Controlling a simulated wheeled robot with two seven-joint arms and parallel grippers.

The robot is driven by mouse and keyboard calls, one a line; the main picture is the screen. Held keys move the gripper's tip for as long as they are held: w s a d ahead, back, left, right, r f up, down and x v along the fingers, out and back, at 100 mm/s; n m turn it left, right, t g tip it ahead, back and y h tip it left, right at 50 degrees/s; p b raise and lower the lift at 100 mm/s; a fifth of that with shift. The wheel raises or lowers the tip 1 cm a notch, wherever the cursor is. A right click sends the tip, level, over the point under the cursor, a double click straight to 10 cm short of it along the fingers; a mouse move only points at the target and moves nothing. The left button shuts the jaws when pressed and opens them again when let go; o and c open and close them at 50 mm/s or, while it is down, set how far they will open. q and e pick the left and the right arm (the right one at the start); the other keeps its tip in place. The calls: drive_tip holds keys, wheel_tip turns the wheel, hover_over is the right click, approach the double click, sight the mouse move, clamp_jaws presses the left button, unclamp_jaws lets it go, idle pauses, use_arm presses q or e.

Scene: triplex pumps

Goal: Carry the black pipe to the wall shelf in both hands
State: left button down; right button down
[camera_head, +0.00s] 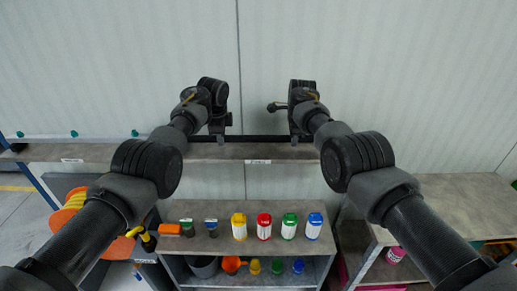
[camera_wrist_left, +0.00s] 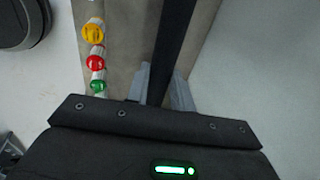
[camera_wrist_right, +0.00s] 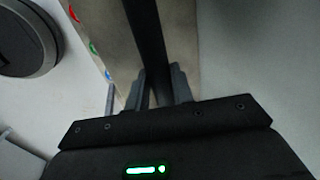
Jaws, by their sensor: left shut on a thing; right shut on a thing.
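The black pipe (camera_head: 258,138) lies level, left to right, in front of the pale wall, over or at the back of the wall shelf (camera_head: 275,152). I cannot tell whether it touches the shelf. My left gripper (camera_head: 220,139) is shut on the pipe's left part. My right gripper (camera_head: 294,139) is shut on it further right. In the left wrist view the pipe (camera_wrist_left: 172,40) runs between the fingers of my left gripper (camera_wrist_left: 164,88). In the right wrist view the pipe (camera_wrist_right: 148,40) runs between the fingers of my right gripper (camera_wrist_right: 160,88).
Below the wall shelf, a lower shelf unit holds yellow (camera_head: 239,227), red (camera_head: 264,226), green (camera_head: 289,226) and blue (camera_head: 314,226) capped bottles. An orange spool (camera_head: 72,207) is at the left. A grey-topped table (camera_head: 455,205) stands at the right.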

use_arm(q)
drive_tip(key=shift+w+f, duration=0.1)
drive_tip(key=shift+f, duration=0.2)
use_arm(e)
drive_tip(key=shift+w+f, duration=0.1)
drive_tip(key=shift+f, duration=0.15)
use_arm(q)
drive_tip(key=c, duration=1.6)
unclamp_jaws()
drive_tip(key=shift+f, duration=0.25)
use_arm(e)
drive_tip(key=c, duration=1.6)
unclamp_jaws()
drive_tip(key=shift+f, duration=0.2)
use_arm(q)
drive_tip(key=o, duration=0.4)
drive_tip(key=shift+r, duration=0.1)
use_arm(e)
drive_tip(key=o, duration=0.4)
use_arm(q)
drive_tip(key=shift+r, duration=0.1)
use_arm(e)
drive_tip(key=shift+r, duration=0.1)
use_arm(q)
drive_tip(key=v, duration=1.1)
drive_tip(key=shift+r, duration=0.4)
use_arm(e)
drive_tip(key=v, duration=1.2)
drive_tip(key=shift+d, duration=0.1)
